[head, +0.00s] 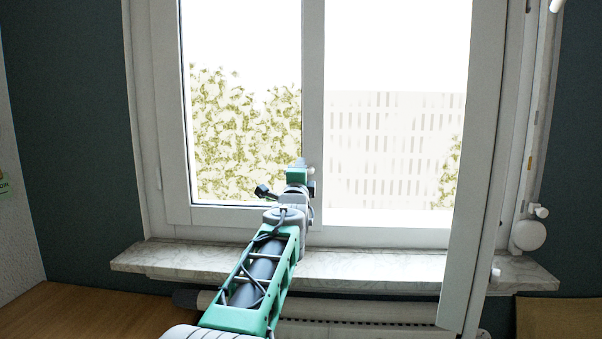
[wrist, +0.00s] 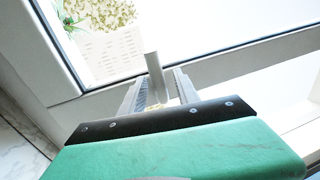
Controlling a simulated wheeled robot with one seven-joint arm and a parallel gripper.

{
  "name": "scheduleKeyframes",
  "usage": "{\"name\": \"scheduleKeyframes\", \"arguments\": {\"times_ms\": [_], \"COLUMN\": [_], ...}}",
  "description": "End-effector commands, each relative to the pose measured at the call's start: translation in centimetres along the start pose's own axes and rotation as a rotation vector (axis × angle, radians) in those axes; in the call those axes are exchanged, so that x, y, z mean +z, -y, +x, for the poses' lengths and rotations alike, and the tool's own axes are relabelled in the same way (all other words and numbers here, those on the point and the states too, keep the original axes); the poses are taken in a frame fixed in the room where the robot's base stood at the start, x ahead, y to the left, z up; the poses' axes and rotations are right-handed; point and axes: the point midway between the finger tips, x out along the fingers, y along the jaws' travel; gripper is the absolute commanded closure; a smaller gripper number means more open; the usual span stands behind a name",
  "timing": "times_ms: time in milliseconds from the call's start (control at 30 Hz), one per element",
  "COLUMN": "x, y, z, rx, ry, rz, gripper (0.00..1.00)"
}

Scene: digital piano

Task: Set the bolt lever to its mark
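The bolt lever shows in the wrist view as a short pale bar (wrist: 153,66), standing up between the fingers against the window frame. My gripper (wrist: 160,80) has one finger on each side of it. The fingers look parted, with a narrow gap on the right of the bar; whether the left finger touches it is unclear. In the head view my gripper (head: 304,167) is at the lower part of the central window post, and its body and wrist hide most of the lever there. The lever's mark cannot be made out in either view.
The window's left sash (head: 178,213) is closed. A white sash (head: 473,190) stands swung out into the room on the right. A marble sill (head: 375,268) runs below my arm, with a radiator (head: 365,310) under it. Wooden surfaces (head: 75,310) lie at both lower corners.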

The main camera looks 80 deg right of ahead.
Motion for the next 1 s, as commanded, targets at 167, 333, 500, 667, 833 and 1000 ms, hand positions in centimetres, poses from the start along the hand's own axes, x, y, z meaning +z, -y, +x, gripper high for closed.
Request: {"name": "scheduleKeyframes", "arguments": {"times_ms": [167, 333, 500, 667, 833, 1000], "x": [0.0, 0.0, 0.0, 0.0, 0.0, 2.2], "y": [0.0, 0.0, 0.0, 0.0, 0.0, -0.1], "z": [-2.4, -5.7, -7.5, -7.7, -7.7, -7.8], "rx": [-0.003, -0.002, -0.002, -0.001, -0.001, 0.025], "ry": [0.0, 0.001, 0.0, 0.0, 0.0, 0.032], "rz": [0.0, 0.0, 0.0, 0.0, 0.0, -0.022], "gripper": [0.62, 0.62, 0.62, 0.62, 0.62, 0.62]}}
